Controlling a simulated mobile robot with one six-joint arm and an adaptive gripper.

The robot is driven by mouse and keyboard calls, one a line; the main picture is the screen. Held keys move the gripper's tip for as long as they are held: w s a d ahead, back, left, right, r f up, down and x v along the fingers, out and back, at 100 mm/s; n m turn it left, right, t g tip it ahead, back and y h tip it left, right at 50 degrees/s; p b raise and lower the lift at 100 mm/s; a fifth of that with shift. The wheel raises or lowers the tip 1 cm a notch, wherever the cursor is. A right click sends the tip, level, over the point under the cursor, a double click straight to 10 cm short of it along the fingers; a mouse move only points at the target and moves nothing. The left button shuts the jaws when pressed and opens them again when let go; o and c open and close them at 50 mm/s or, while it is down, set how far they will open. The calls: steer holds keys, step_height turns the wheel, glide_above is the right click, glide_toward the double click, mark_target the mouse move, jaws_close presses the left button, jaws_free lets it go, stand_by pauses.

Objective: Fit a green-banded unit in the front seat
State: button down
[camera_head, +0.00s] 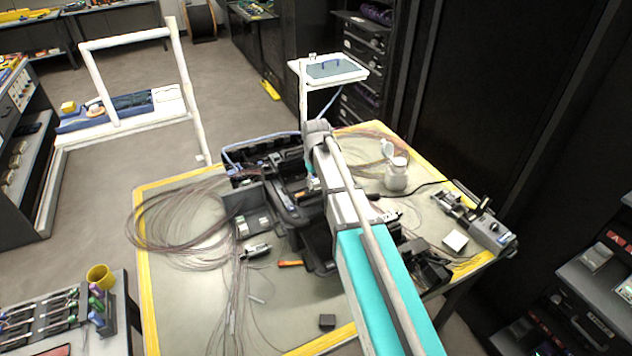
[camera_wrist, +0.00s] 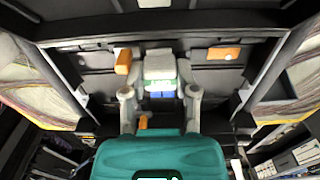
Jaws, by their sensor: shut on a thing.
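My gripper (camera_wrist: 160,92) is shut on a white unit with a green band (camera_wrist: 160,76) and blue at its near end. One finger is on each side of the unit. In the head view, the gripper (camera_head: 312,181) hangs over the open black case (camera_head: 322,258), partly behind my arm. A second pale piece with a greenish edge (camera_wrist: 155,3) shows at the top of the wrist view. Dark panels of the case lie around the held unit. I cannot tell which recess is the front seat, or whether the unit touches anything below.
Orange pieces (camera_wrist: 123,61) (camera_wrist: 224,52) lie on either side of the held unit. Coiled fibres (camera_head: 165,232) spread over the table's left.

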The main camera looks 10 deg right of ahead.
mark_target(316, 181)
steer(key=shift+f, duration=0.2)
stand_by(0.6)
steer(key=shift+c, duration=1.5)
jaws_free()
steer(key=shift+r, duration=0.25)
step_height(316, 181, up, 7)
steer(key=p, duration=0.7)
steer(key=shift+r, duration=0.15)
steer(key=s+a+f+b, duration=0.2)
steer(key=a+f+b, duration=0.1)
steer(key=a, duration=0.5)
steer(key=s+a+f+b, duration=0.3)
steer(key=a, duration=0.6)
steer(key=s+a+f+b, duration=0.3)
steer(key=a, duration=0.6)
steer(key=shift+s+f, duration=0.25)
steer(key=shift+f, duration=0.05)
steer(key=shift+a, duration=0.1)
